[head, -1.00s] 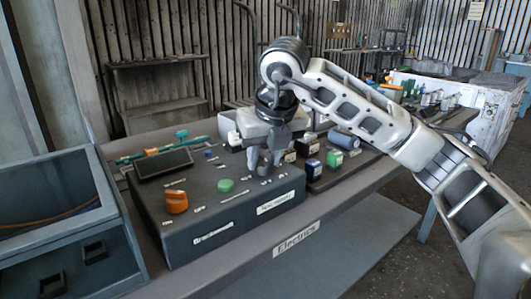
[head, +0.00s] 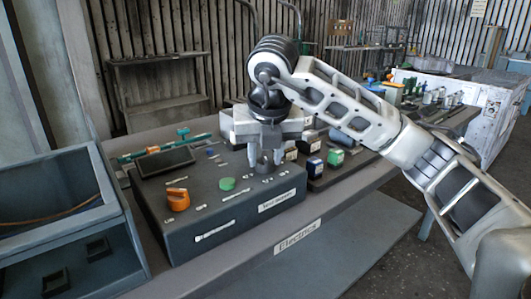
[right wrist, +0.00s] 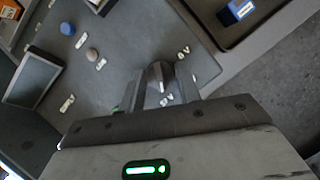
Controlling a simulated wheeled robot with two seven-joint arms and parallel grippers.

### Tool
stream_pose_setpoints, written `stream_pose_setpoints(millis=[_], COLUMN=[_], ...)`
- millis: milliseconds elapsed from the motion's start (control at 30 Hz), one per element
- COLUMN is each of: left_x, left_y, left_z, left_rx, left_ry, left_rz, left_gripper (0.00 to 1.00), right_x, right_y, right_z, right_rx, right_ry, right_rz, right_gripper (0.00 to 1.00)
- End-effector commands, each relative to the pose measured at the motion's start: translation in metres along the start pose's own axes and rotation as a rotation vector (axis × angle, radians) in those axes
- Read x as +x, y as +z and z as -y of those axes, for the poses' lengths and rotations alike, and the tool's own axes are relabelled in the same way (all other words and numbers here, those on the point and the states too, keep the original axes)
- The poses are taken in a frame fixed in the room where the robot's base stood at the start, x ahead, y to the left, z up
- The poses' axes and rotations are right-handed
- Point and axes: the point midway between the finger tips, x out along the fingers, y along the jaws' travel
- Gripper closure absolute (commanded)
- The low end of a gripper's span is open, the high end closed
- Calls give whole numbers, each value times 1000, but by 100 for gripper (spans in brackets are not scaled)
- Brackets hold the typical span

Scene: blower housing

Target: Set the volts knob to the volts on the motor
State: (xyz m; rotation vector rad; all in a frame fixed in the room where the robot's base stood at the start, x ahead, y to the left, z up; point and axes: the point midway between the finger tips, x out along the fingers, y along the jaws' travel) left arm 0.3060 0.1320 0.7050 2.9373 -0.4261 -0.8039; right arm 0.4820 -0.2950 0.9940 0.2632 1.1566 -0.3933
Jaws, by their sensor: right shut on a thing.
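The dark grey volts knob (head: 264,166) stands at the right end of the control box top (head: 215,205), with small white labels around it. My right gripper (head: 265,159) points down over it and is shut on the knob. In the right wrist view the knob (right wrist: 159,76) shows between the fingers, beside two labels ending in V. The knob's exact setting is not clear. A blue-grey cylinder (head: 343,138) lies to the right behind the box; I cannot tell whether it is the motor, and no volts figure is readable. My left gripper is not in view.
The box also has an orange knob (head: 178,200), a green button (head: 227,184) and a dark screen (head: 165,162). A blue-grey bin (head: 62,215) stands at the left.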

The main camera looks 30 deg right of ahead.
Motion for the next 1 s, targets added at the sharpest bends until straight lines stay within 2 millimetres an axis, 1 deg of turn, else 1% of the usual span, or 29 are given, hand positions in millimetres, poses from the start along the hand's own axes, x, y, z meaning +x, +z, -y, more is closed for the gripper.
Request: stream_pose_setpoints(millis=[33, 67, 100, 367, 467, 567, 633, 733, 900, 1000], left_x=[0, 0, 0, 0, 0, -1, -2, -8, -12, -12], left_y=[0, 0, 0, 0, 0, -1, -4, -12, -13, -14], left_z=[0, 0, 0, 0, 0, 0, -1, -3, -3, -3], left_rx=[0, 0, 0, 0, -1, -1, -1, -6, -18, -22], left_ry=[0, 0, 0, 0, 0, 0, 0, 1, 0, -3], left_rz=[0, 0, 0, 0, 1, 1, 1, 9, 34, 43], left_gripper=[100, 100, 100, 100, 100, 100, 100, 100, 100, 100], right_x=[1, 1, 1, 0, -6, -19, -35, -63, -105, -125], right_y=[-1, -1, -1, 0, 0, 1, 1, 4, 3, 2], right_z=[0, 0, 0, 0, 0, -1, -1, 1, 0, 0], right_rx=[-2, -2, -2, -2, -1, -1, -3, -2, -2, -1], right_ry=[-1, -1, -1, 0, 1, 3, 3, 0, 1, 0], right_rz=[-4, -3, -3, -1, 0, 3, 5, 7, 7, 5], right_gripper=[58, 50, 45, 45, 45, 45, 45, 45, 45, 45])
